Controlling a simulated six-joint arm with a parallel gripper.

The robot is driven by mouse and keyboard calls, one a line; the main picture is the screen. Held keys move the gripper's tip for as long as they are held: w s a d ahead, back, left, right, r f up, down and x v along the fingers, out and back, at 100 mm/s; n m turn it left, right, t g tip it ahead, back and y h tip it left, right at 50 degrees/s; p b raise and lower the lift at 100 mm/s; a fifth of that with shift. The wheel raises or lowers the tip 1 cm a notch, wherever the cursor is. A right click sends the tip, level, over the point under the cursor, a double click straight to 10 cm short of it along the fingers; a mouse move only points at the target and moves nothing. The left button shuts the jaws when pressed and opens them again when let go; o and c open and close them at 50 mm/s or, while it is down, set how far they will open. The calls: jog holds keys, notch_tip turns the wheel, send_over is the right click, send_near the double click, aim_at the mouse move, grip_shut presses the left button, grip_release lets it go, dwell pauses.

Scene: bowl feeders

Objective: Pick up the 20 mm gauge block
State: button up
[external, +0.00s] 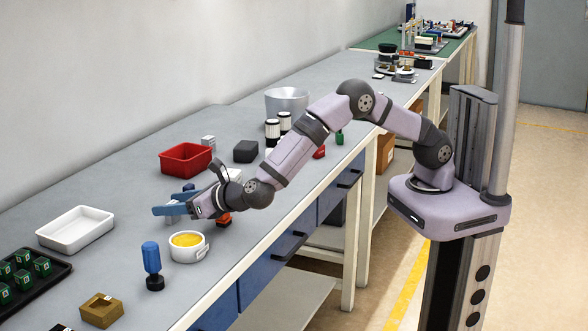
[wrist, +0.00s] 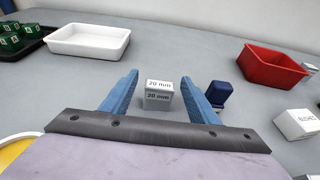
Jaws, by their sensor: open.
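The 20 mm gauge block (wrist: 158,95) is a small light grey block marked "20 mm" on its top and front. It stands on the bench in the wrist view, ahead of my gripper and between the lines of the two blue fingers. My gripper (wrist: 160,92) is open, with nothing held between its fingers. In the external view my gripper (external: 174,203) is low over the bench, its blue fingers pointing left. The block is largely hidden by the fingers there, and I cannot tell whether they touch it.
A dark blue box (wrist: 219,94) stands close beside the right finger. A white tray (wrist: 88,41) lies at far left and a red bin (wrist: 272,68) at right. A white box (wrist: 298,124) is at right. A white bowl with yellow contents (external: 189,247) stands near the bench's front edge.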

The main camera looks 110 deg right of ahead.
jog(key=shift+w+d, duration=0.15)
jog(key=shift+c, duration=0.6)
jog(key=c, duration=1)
jog(key=shift+c, duration=0.4)
jog(key=shift+r, duration=0.1)
jog(key=shift+r, duration=1.75)
jog(key=s+a+b, duration=1)
jog(key=s+a, duration=1.2)
jog(key=shift+s+a+f+b, duration=0.15)
jog(key=shift+s+a+b, duration=0.15)
jog(key=shift+s+a, duration=0.05)
